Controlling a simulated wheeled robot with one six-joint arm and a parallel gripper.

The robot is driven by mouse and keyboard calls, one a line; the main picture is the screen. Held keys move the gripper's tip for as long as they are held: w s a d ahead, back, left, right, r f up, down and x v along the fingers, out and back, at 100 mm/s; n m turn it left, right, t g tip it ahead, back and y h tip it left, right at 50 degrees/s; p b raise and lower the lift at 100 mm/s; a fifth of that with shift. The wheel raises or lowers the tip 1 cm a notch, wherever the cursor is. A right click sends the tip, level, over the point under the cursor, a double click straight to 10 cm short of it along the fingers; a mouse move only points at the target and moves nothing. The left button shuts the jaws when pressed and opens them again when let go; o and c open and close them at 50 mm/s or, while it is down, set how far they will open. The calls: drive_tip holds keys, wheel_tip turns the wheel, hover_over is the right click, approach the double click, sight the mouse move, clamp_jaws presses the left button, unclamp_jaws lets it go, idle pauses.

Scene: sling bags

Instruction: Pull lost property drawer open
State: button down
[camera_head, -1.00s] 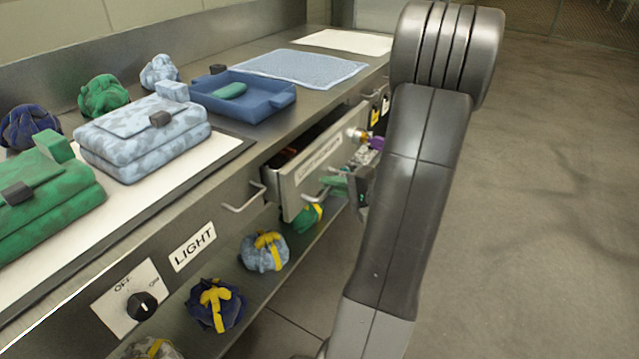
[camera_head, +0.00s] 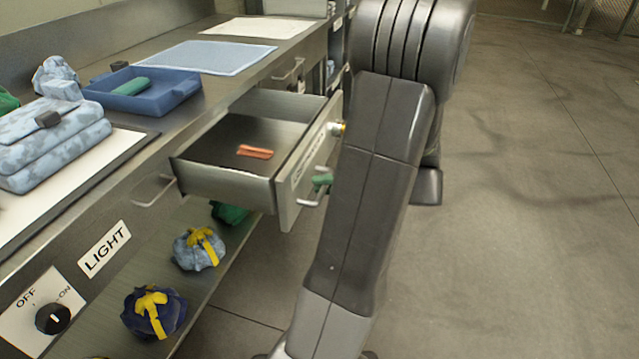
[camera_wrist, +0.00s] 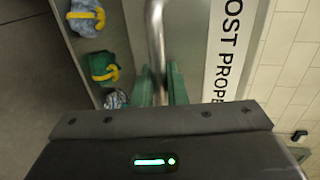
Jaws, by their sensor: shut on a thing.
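The lost property drawer (camera_head: 225,178) stands well out from the counter in the head view, with an orange item (camera_head: 255,151) lying inside. Its label, partly readable as "OST PROPE", shows on the drawer front in the wrist view (camera_wrist: 228,45). My gripper (camera_wrist: 162,88) has green fingers on either side of the metal bar handle (camera_wrist: 155,35) and is shut on it. In the head view my arm hides most of the gripper; a green fingertip (camera_head: 322,180) shows by the handle (camera_head: 307,202).
Several tied bundles lie on the shelf below, among them a blue one (camera_head: 150,312) and a light blue one (camera_head: 198,249). On the counter are a blue tray (camera_head: 143,93), a folded patterned bag (camera_head: 50,135) and a light blue mat (camera_head: 205,57). Open floor lies right.

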drive_tip(key=shift+d, duration=0.1)
drive_tip(key=c, duration=1.5)
unclamp_jaws()
drive_tip(key=shift+c, duration=0.2)
drive_tip(key=p+v, duration=0.2)
drive_tip(key=v, duration=1.1)
drive_tip(key=shift+d+p, duration=0.35)
drive_tip(key=shift+d, duration=0.05)
drive_tip(key=shift+s, duration=0.1)
drive_tip(key=b+x, duration=0.2)
drive_tip(key=x, duration=1.2)
drive_tip(key=shift+a+r+b, duration=0.1)
drive_tip(key=shift+b, duration=0.2)
